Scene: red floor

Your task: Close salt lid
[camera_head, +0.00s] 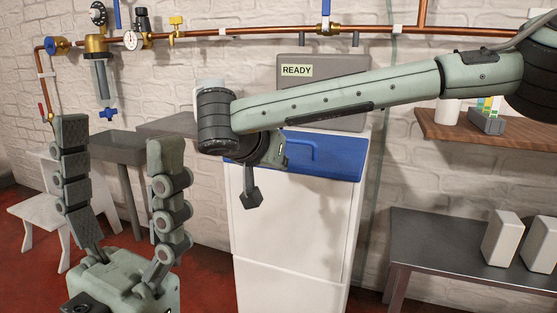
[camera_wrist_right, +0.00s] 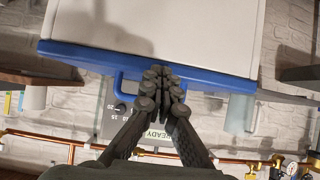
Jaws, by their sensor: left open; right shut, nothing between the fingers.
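The blue salt lid (camera_head: 335,157) lies across the top of the white cabinet (camera_head: 290,215), with a raised blue handle. It looks flat on the cabinet; I cannot tell whether a small gap remains. In the right wrist view the lid (camera_wrist_right: 215,80) shows as a blue band along the cabinet's edge. My right gripper (camera_head: 252,196) is shut and empty, pointing down at the lid's front left. In the wrist view its fingertips (camera_wrist_right: 165,73) overlap the lid's edge; contact is unclear. My left gripper (camera_head: 118,135) is open and empty, fingers upward, left of the cabinet.
A grey control unit with a READY display (camera_head: 297,70) stands behind the lid, partly hidden by my right arm. A dark grey table (camera_head: 120,150) and white stool (camera_head: 45,215) are at left. A metal bench (camera_head: 430,235) with white blocks and a wooden shelf (camera_head: 465,135) are at right.

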